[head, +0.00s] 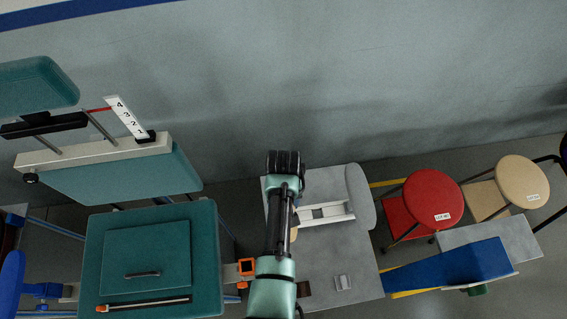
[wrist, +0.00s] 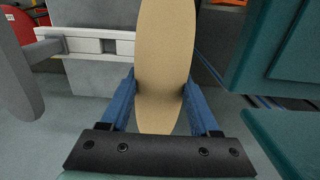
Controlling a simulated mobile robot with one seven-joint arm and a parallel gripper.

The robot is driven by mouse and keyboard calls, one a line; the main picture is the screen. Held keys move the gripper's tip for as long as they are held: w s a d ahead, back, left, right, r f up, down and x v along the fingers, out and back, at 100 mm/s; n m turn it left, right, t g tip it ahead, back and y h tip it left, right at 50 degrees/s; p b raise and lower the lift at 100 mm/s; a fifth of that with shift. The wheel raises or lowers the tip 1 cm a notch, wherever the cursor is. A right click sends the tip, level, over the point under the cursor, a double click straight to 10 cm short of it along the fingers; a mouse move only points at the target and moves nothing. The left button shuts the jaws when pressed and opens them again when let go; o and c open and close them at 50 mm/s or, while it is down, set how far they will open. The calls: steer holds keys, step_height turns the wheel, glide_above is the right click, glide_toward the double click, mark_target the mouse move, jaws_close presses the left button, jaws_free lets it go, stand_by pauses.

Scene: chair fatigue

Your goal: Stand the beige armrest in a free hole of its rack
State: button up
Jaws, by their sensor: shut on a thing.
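The beige armrest (wrist: 165,50) is a long pad with rounded ends. It is between the two blue fingers of my gripper (wrist: 160,92), which are shut on its sides. In the head view only a sliver of the armrest (head: 294,229) shows beside my arm; the rest is hidden. A white rail with square openings, which looks like the rack (head: 341,212), lies on the grey table to the right of my arm. In the wrist view the rail (wrist: 85,40) is left of the armrest, apart from it. A grey armrest (head: 360,193) is at the rail's right end.
A teal chair seat (head: 210,260) and backrest (head: 120,180) stand left of my arm. A red stool (head: 433,199) and a beige stool (head: 522,181) stand at the right. A blue sloped piece (head: 450,264) is at lower right. The grey table (head: 335,260) is mostly bare in front.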

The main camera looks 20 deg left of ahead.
steer(key=shift+f+b, duration=0.5)
steer(key=shift+f, duration=0.15)
steer(key=o, duration=1.4)
steer(key=shift+c, duration=0.2)
steer(key=shift+r, duration=0.1)
step_height(320, 180, up, 13)
steer(key=b, duration=0.1)
